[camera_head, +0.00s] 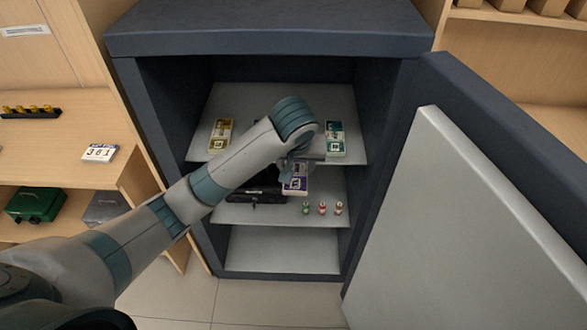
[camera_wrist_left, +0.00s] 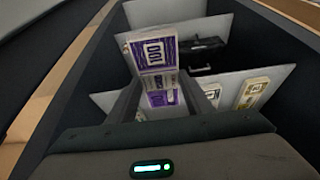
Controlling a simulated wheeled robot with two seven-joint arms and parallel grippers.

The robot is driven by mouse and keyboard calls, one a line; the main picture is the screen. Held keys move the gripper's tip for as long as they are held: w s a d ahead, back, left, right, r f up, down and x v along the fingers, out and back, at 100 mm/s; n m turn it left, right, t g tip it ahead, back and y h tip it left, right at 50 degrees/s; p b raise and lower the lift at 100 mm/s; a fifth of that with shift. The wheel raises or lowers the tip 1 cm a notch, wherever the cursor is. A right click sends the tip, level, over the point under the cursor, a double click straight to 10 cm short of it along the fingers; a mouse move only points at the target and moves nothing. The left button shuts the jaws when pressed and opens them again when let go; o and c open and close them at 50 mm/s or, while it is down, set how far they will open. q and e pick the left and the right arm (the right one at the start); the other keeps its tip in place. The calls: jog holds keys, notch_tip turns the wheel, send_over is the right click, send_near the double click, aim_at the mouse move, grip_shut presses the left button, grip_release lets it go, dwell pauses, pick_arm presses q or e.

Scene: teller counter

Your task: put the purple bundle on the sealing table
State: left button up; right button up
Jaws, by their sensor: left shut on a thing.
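The purple bundle (camera_head: 295,183) shows below my left gripper (camera_head: 298,166) inside the open dark safe, in front of the middle shelf. The left gripper is shut on it, and my arm and wrist hide part of it. In the left wrist view the purple and white bundle (camera_wrist_left: 155,54) sits between and beyond the two fingers (camera_wrist_left: 162,98). I cannot tell whether it touches the shelf. My right gripper is not in view. I see no sealing table that I can make out.
The middle shelf (camera_head: 240,212) holds a black case (camera_head: 262,190) and several small red and green items (camera_head: 322,208). The upper shelf holds a yellow bundle (camera_head: 221,134) and a green bundle (camera_head: 335,138). The safe door (camera_head: 465,215) stands open at right.

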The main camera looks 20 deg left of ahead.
pick_arm(q)
jog(key=shift+m+h, duration=0.3)
jog(key=shift+m, duration=0.5)
jog(key=r, duration=0.2)
jog(key=s+a+r, duration=0.1)
jog(key=r, duration=0.3)
jog(key=shift+s+a+r, duration=0.2)
jog(key=shift+a+r, duration=0.05)
jog(key=shift+r, duration=0.05)
jog(key=shift+m+h, duration=0.3)
jog(key=shift+m, duration=0.3)
jog(key=s+r, duration=0.1)
jog(key=s+a+r, duration=0.1)
jog(key=s+r, duration=0.2)
jog(key=shift+a, duration=0.4)
